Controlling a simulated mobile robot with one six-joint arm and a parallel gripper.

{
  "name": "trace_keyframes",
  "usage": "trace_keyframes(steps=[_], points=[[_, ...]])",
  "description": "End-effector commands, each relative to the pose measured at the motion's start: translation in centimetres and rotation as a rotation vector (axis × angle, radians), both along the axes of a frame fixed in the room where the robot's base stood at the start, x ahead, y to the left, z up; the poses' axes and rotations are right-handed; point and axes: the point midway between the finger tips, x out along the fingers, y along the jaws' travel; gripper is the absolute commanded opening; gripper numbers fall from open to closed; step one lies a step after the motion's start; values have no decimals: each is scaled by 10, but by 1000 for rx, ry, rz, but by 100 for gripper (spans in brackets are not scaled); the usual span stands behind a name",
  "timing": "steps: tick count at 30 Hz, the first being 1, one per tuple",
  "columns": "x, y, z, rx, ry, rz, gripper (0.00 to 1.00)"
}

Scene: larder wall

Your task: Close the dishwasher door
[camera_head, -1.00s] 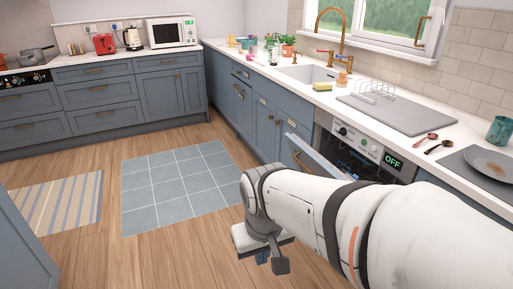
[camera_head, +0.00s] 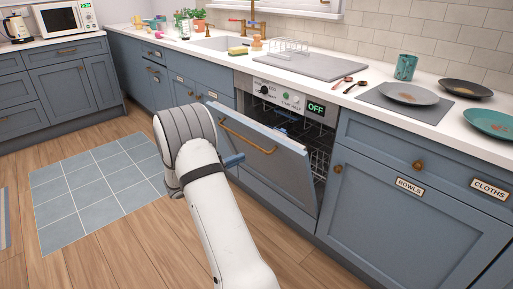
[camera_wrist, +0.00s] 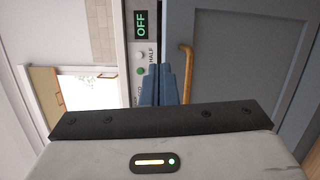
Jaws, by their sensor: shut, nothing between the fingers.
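The dishwasher door (camera_head: 262,160) is a blue-grey panel with a long brass handle (camera_head: 248,137). It stands partly open, tilted outward from the top, and racks show behind it. The dishwasher's control panel (camera_head: 280,97) reads OFF. My gripper (camera_head: 233,160) is in front of the door's left part, mostly hidden by my wrist. In the wrist view its blue fingers (camera_wrist: 159,84) are together with nothing between them, and the door (camera_wrist: 245,70) with its handle (camera_wrist: 187,70) is just to the right. I cannot tell whether the fingers touch the door.
The worktop (camera_head: 345,82) above holds a drainer mat, rack, spoons, plates and a cup. Drawer and cupboard fronts (camera_head: 400,205) stand right of the dishwasher. A grey tiled mat (camera_head: 95,190) lies on open wooden floor to the left.

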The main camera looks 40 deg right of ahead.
Motion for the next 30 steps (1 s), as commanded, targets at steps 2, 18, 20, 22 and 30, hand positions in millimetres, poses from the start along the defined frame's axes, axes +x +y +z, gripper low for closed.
trace_keyframes(steps=[2,18,20,22,30], points=[[22,-6,-30,-97,-11,66,0],[62,-36,-57,-274,-69,224,0],[63,-48,-53,-273,-69,224,0],[64,-62,-47,-273,-69,223,0],[68,-112,-28,-272,-69,226,0]])
